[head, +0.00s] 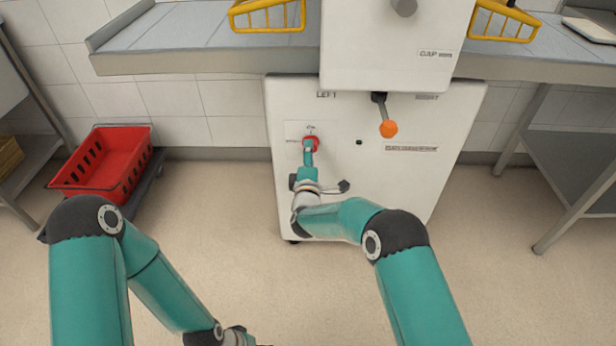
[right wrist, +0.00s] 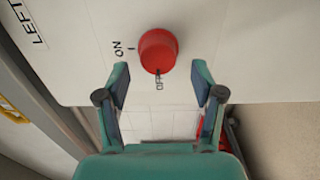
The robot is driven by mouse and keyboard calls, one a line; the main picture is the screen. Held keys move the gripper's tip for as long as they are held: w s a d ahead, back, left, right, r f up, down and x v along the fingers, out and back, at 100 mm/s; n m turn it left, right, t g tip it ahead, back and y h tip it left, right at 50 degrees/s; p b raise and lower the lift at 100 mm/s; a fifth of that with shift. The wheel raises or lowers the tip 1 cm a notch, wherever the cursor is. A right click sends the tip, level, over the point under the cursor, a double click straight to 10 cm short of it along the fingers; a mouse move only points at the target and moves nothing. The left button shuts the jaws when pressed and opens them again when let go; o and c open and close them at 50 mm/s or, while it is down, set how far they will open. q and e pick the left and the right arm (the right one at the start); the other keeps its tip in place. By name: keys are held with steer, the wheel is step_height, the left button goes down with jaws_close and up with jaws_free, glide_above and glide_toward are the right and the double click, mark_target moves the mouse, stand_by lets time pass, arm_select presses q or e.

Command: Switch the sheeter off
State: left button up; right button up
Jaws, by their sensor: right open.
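The sheeter's white front panel (head: 400,175) stands ahead of me. Its red round knob (head: 312,142) is on the panel's left part, partly covered by my right gripper in the head view. I cannot make out a pointer on the knob. My right gripper (right wrist: 160,80) is open and empty, with the knob just beyond its fingertips and roughly centred between them. My left arm hangs low at the left; its gripper is out of the picture.
A lever with an orange ball (head: 388,129) sticks out right of the knob. Yellow guards (head: 266,14) sit on the sheeter's bed. A table (head: 570,165) stands at the right. The floor between is clear.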

steer(key=s, duration=0.9)
steer(key=shift+s, duration=0.1)
steer(key=s+d+f+m+g+h, duration=0.1)
steer(key=d+f+g, duration=0.1)
steer(key=d+f, duration=0.5)
steer(key=s+d+f+m+g+h, duration=0.2)
steer(key=d+f, duration=0.1)
steer(key=d, duration=0.8)
steer(key=s+d+f+m+g+y, duration=0.2)
steer(key=s+f+m+g+y, duration=0.15)
steer(key=s+f, duration=0.5)
steer(key=s+a+f+m+g+y, duration=0.25)
steer(key=s+m+g, duration=0.35)
steer(key=s, duration=0.7)
steer(key=s+a+f+m+g+y, duration=0.15)
steer(key=s+a+m+g, duration=0.25)
steer(key=s+m, duration=0.6)
step_height(320, 180, up, 27)
steer(key=s+n+p, duration=0.1)
steer(key=n+p, duration=0.1)
steer(key=p, duration=2.5)
steer(key=shift+s+d+r+p, duration=0.15)
steer(key=shift+s+d+p, duration=0.05)
steer(key=shift+s+p, duration=0.2)
steer(key=shift+h, duration=0.25)
